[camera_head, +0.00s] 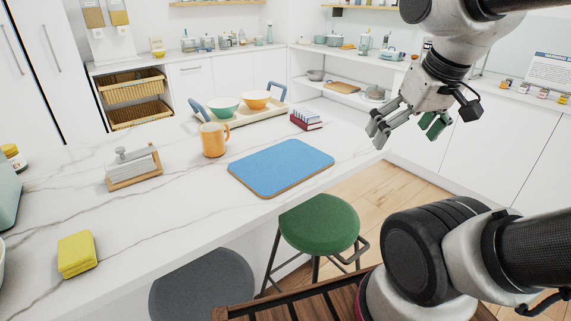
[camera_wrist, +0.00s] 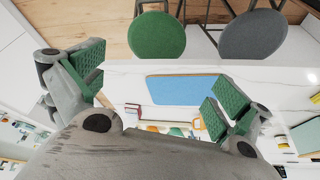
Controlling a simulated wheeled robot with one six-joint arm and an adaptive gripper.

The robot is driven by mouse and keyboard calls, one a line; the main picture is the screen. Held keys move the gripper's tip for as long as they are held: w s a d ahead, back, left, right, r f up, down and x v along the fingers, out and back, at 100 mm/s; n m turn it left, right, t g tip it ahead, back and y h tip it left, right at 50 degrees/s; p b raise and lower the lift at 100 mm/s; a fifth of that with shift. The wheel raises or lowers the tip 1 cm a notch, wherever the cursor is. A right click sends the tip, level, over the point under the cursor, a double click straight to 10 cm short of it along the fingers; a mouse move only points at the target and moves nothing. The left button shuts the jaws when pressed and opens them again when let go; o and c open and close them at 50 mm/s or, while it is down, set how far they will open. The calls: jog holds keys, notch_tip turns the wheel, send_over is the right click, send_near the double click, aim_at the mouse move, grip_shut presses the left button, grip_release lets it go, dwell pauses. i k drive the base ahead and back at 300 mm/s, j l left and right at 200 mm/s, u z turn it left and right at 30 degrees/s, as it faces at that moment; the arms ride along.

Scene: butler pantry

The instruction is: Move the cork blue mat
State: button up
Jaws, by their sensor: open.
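The blue mat (camera_head: 281,166) with a cork-coloured edge lies flat on the white marble counter, near its front edge. It also shows in the wrist view (camera_wrist: 182,89), between and beyond my fingertips. My gripper (camera_head: 408,125) is open and empty, in the air to the right of the mat and above it, out past the counter's end. In the wrist view its two green-padded fingers (camera_wrist: 152,87) stand wide apart. Nothing touches the mat.
A napkin holder (camera_head: 133,170) and yellow cloth (camera_head: 77,254) lie left. A green stool (camera_head: 319,224) stands in front. Counter left of the mat is partly clear.

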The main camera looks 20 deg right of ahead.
aim_at(269, 172)
jog(key=i+l+u, duration=0.1)
jog(key=l+u, duration=0.6)
jog(key=i+j, duration=0.05)
jog(key=j, duration=0.05)
